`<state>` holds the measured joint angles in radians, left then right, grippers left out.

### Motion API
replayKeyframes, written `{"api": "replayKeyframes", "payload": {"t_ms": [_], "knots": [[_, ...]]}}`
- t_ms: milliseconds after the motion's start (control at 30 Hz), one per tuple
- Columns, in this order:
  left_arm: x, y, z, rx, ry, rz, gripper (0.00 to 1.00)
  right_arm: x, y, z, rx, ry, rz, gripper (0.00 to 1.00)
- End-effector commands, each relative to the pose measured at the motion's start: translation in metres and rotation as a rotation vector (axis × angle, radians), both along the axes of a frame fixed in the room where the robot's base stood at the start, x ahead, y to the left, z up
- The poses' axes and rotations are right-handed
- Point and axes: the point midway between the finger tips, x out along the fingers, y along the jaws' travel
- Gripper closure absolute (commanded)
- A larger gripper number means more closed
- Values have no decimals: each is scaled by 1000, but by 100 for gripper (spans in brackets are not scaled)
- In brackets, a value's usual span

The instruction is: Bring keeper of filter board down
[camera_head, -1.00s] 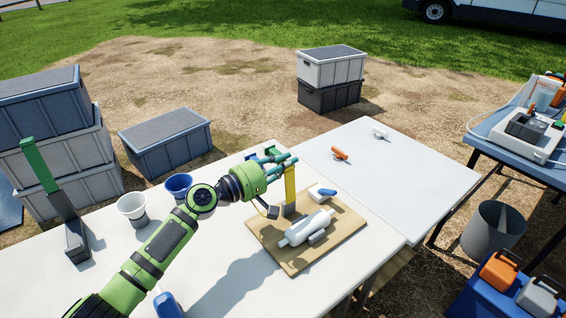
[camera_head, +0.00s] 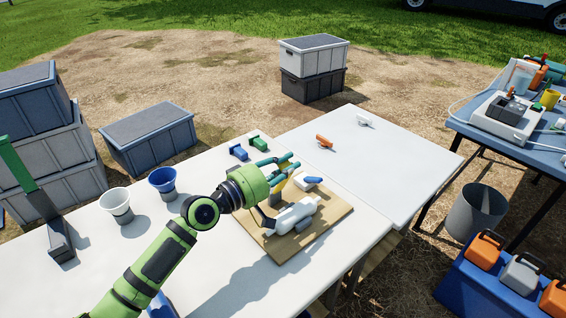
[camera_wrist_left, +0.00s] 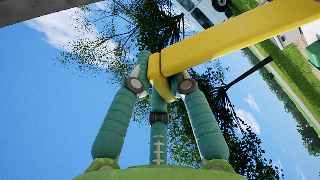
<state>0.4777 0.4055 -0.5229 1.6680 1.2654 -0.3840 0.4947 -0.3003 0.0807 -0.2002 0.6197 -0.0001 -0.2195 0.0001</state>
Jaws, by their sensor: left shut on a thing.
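The filter board (camera_head: 284,248) is a wooden board on the white table, with a white cylindrical filter (camera_head: 296,214) lying on it. The keeper (camera_head: 278,186) is a yellow bar at the board's back left. It leans, and its lower end is hidden by my arm. My left gripper (camera_head: 288,165) is shut on the keeper's upper part, above the board. In the left wrist view the yellow bar (camera_wrist_left: 235,40) runs from between the fingertips (camera_wrist_left: 165,75) to the upper right. My right gripper is in neither view.
A white piece with a blue handle (camera_head: 312,181) is at the board's back. Blue (camera_head: 238,152) and green (camera_head: 258,142) clamps stand behind the gripper. A white cup (camera_head: 117,205) and a blue cup (camera_head: 163,182) stand left. The adjoining right table (camera_head: 390,165) is mostly clear.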

Motion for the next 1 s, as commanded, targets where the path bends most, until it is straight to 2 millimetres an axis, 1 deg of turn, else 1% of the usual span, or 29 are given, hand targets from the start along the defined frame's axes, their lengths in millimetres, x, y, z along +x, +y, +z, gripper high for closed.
{"api": "replayKeyframes", "payload": {"t_ms": [367,400,433,467,833,933,1000], "knots": [[-1,-1,0,4,-5,0,100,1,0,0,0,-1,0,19],[-1,-1,0,4,-5,0,78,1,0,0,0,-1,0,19],[-1,-1,0,4,-5,0,66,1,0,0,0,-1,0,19],[-1,-1,0,4,-5,0,56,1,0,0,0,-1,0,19],[-2,1,0,4,-4,0,56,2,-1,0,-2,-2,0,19],[-9,8,-1,4,-3,1,56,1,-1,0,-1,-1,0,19],[-17,17,-2,5,-2,1,56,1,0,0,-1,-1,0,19]]}}
